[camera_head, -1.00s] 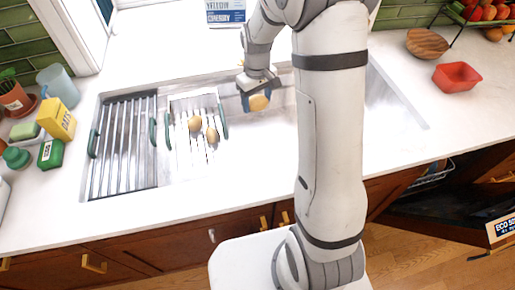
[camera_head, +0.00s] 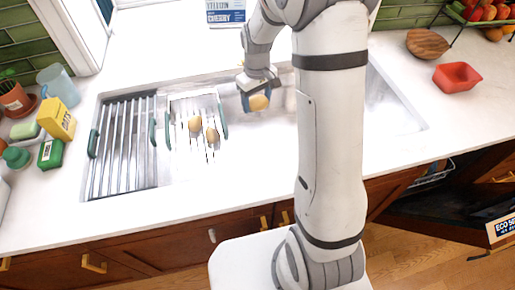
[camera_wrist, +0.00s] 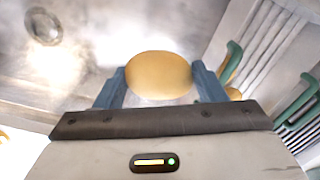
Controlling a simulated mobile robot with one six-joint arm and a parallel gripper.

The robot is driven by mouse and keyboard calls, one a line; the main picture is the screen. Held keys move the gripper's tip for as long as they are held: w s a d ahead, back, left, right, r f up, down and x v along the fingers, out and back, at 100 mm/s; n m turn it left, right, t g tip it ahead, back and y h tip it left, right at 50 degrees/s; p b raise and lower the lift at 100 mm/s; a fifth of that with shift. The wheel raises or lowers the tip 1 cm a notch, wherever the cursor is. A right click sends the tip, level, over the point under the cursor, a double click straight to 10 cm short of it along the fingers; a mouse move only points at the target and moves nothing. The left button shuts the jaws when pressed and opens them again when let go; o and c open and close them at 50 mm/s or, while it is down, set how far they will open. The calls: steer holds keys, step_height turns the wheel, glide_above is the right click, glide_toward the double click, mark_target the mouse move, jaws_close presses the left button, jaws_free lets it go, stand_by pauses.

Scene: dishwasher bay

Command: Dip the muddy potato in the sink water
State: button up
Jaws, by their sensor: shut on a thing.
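My gripper (camera_head: 259,102) is shut on a yellow-brown potato (camera_head: 259,103) above the sink (camera_head: 280,133), just right of the rack. In the wrist view the potato (camera_wrist: 159,74) sits between my two blue fingers, with the sink floor and drain (camera_wrist: 43,27) behind it. The visible side of the held potato looks smooth, with no clear mud. Two more potatoes, one upper (camera_head: 195,124) and one lower (camera_head: 212,135), lie on the white-slatted rack with green handles. I cannot tell the water level or whether the held potato touches water. My arm hides the sink's middle.
A metal roll-up rack (camera_head: 122,150) covers the sink's left end. A yellow box (camera_head: 60,119), a green box (camera_head: 51,153) and a blue mug (camera_head: 58,84) stand at the left. A red bowl (camera_head: 456,77) and a wooden bowl (camera_head: 427,43) are at the right.

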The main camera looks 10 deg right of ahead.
mark_target(257, 98)
steer(key=shift+r, duration=0.1)
steer(key=shift+r+p, duration=1.35)
steer(key=shift+r, duration=0.6)
steer(key=shift+f, duration=0.1)
